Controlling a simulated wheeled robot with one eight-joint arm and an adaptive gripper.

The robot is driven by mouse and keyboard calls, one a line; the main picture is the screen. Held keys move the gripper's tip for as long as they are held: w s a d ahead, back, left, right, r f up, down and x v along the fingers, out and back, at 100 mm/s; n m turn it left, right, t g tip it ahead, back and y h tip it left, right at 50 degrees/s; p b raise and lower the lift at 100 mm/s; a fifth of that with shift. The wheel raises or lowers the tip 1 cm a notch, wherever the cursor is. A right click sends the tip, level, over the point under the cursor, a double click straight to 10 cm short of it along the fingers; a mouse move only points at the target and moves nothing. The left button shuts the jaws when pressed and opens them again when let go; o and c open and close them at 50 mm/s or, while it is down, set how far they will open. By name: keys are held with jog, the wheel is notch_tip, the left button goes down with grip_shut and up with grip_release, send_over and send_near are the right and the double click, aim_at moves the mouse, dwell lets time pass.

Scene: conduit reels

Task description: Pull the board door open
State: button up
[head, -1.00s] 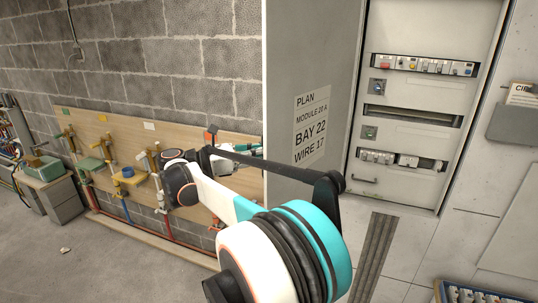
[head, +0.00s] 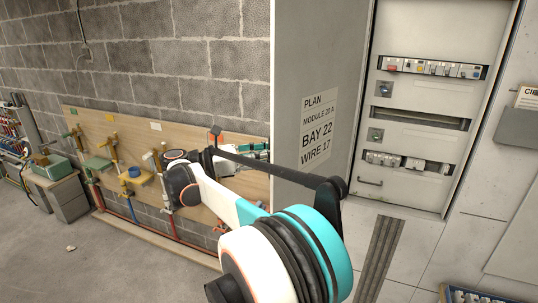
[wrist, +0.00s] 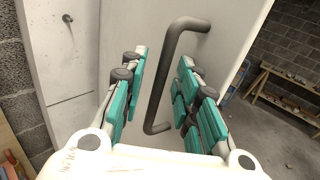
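The board door (head: 312,60) stands swung wide open, its inner face with a printed plan label showing in the head view. In the wrist view, the outer face of the door (wrist: 225,50) carries a dark bar handle (wrist: 162,80). My gripper (wrist: 163,60) is open, with its teal-padded fingers on either side of the handle. A gap shows between the handle and the finger pads. In the head view my gripper (head: 252,150) is partly hidden behind the door's left edge.
The open board (head: 410,95) shows rows of switches and breakers. A wooden pipe panel (head: 100,125) with valves stands against the block wall at left. A grey holder (head: 520,128) hangs at right. A blue crate (head: 475,298) sits at lower right. Floor at lower left is mostly clear.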

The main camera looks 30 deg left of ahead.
jog(key=v, duration=1.1)
jog(key=shift+s+a, duration=0.1)
jog(key=shift+s, duration=0.05)
